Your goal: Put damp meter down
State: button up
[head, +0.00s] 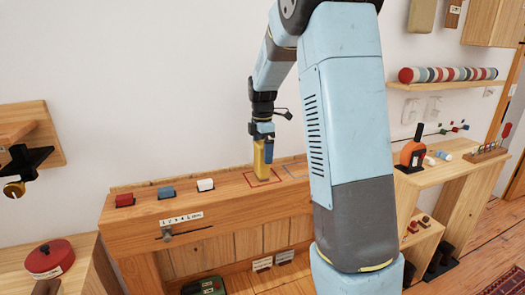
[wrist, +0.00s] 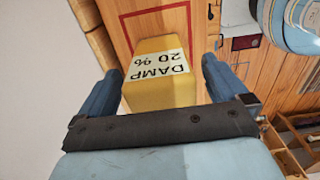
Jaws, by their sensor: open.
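The damp meter (head: 260,163) is a yellow block standing upright on the wooden bench top (head: 230,188), at the red outlined square (head: 277,181). In the wrist view the meter (wrist: 160,88) shows a white label reading "DAMP 20 %". My gripper (head: 264,138) is above and around its upper part. In the wrist view my blue fingers are apart, one on each side of the meter, with a visible gap at the right finger. Contact at the left finger is hard to tell. The meter's base is partly hidden in the wrist view.
A grey outline (head: 296,171) lies right of the red one. A side table (head: 455,165) with an orange tool (head: 412,153) stands at right. A red round tin (head: 50,260) is at lower left.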

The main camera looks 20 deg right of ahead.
notch_tip(320, 180, up, 10)
jog(key=shift+r, duration=0.25)
jog(key=shift+s+r, duration=0.1)
jog(key=shift+r, duration=0.8)
jog(key=s+a+r+m+t, duration=0.15)
jog(key=s+m, duration=0.25)
jog(key=s, duration=0.4)
jog(key=s+a+r+m+t, duration=0.1)
jog(key=s+a+r+m, duration=0.2)
jog(key=s, duration=0.5)
jog(key=s+a+f+m+t, duration=0.1)
jog(key=s+f+m, duration=0.1)
jog(key=s+m, duration=0.3)
jog(key=s+f+m+t, duration=0.2)
jog(key=s+m, duration=0.4)
jog(key=s, duration=0.5)
jog(key=shift+s+a+f, duration=0.4)
jog(key=shift+f, duration=0.25)
